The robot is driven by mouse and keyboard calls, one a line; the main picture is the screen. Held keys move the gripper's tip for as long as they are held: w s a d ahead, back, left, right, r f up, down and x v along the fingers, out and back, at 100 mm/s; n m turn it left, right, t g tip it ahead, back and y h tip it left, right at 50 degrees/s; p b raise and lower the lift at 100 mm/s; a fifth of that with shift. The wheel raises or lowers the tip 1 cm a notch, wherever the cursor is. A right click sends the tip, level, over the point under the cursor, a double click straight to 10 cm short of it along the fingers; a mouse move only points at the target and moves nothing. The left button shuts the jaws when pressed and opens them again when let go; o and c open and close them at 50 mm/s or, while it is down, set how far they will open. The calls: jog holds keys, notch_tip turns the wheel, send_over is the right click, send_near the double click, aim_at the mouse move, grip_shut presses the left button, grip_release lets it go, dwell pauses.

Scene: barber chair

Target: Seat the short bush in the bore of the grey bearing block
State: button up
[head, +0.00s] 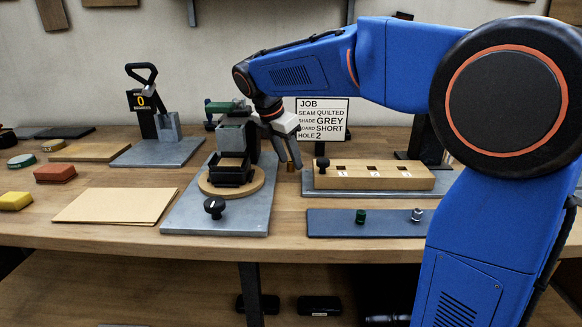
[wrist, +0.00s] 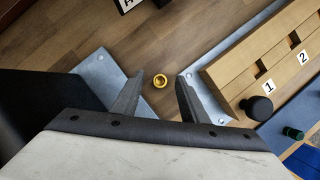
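A small brass ring-shaped piece (wrist: 160,80), which looks like a bush, appears in the gap between the fingertips, touching neither. In the head view a brass piece (head: 291,164) shows just below the gripper; its length is hard to judge. A grey block (head: 168,129) stands on the left fixture, and another grey part (head: 232,137) is above the turntable. I cannot tell which is the bearing block.
A wooden block with numbered holes (head: 372,182) stands at the right, with a black knob (head: 322,163). A blue-grey tray (head: 320,224) in front holds a green piece (head: 360,216) and a metal piece (head: 417,214). A job card (head: 322,119) stands behind.

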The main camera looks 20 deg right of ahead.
aim_at(289, 162)
jog(key=shift+f, duration=0.1)
grip_shut()
notch_tip(289, 162, up, 10)
dwell(0.7)
